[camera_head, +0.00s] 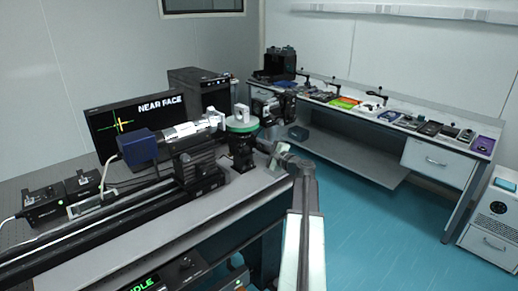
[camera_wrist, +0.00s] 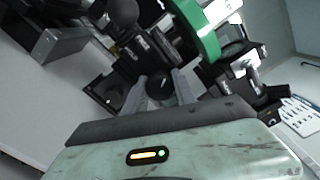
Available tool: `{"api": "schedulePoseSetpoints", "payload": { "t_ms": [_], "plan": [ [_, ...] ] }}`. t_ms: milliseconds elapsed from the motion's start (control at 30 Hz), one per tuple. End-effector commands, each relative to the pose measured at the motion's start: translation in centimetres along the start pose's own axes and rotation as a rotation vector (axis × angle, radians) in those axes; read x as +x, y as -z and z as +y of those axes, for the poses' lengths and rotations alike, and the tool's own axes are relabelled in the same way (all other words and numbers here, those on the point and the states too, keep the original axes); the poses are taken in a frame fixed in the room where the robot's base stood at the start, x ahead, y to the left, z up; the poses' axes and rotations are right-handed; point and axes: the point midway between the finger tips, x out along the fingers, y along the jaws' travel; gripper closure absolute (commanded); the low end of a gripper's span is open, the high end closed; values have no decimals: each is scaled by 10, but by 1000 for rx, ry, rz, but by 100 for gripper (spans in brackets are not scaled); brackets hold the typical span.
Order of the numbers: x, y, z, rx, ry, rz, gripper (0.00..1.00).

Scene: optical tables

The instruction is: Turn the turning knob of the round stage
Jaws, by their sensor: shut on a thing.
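The round stage (camera_head: 241,140) stands at the right end of the long rail, with a green ring on top and a small white piece above it. In the wrist view its green ring (camera_wrist: 203,45) runs along the upper right. The turning knob (camera_wrist: 159,86) is a small dark round part beneath the ring. My gripper (camera_wrist: 160,92) has its two pale fingers on either side of the knob and is shut on it. In the head view my gripper (camera_head: 267,147) reaches the stage's right side from the front; the knob is hidden there.
A blue-ended camera with a lens (camera_head: 190,131) points at the stage from the left. A monitor (camera_head: 125,128) behind shows "NEAR FACE" and a cross. A side bench (camera_head: 400,118) with several devices stands at the right. Blue floor is free between the benches.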

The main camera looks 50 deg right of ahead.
Motion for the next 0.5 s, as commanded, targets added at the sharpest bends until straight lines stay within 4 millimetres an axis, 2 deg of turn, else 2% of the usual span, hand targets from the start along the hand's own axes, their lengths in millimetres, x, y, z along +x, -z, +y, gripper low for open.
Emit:
{"api": "schedulePoseSetpoints", "payload": {
  "t_ms": [133, 433, 467, 500],
  "plan": [
    [0, 0, 0, -115, -1, -1, 100],
    [-1, 0, 0, -131, -1, 0, 100],
    [-1, 0, 0, -131, -1, 0, 60],
    [-1, 0, 0, -131, -1, 0, 48]
  ]
}}
